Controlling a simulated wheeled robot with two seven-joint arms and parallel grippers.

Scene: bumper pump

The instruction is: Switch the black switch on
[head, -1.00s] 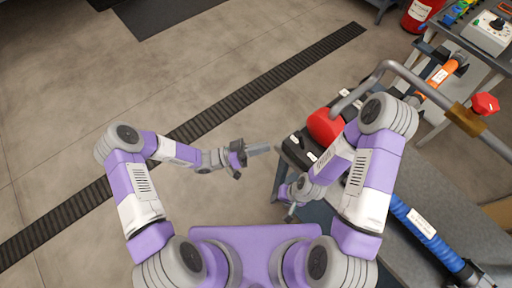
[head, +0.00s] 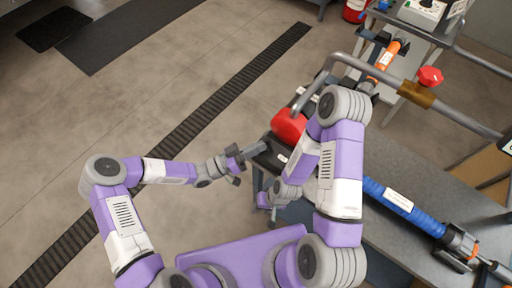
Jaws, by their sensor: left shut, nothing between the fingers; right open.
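A black box (head: 273,158) with small white parts sits at the left end of the grey bench, beside the red pump body (head: 288,126). Which part of it is a switch is too small to tell. My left gripper (head: 257,150) is shut and empty, its fingertips at the left edge of the black box; I cannot tell whether they touch. My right gripper (head: 268,201) is open, low beside the bench front, below the box in the picture. My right forearm hides part of the box and pump.
A grey pipe (head: 345,60) with a red valve handle (head: 430,76) runs above the bench (head: 390,165). A blue hose (head: 400,202) lies on the right. A white box with a black knob (head: 426,3) stands at top right. The floor at left is open.

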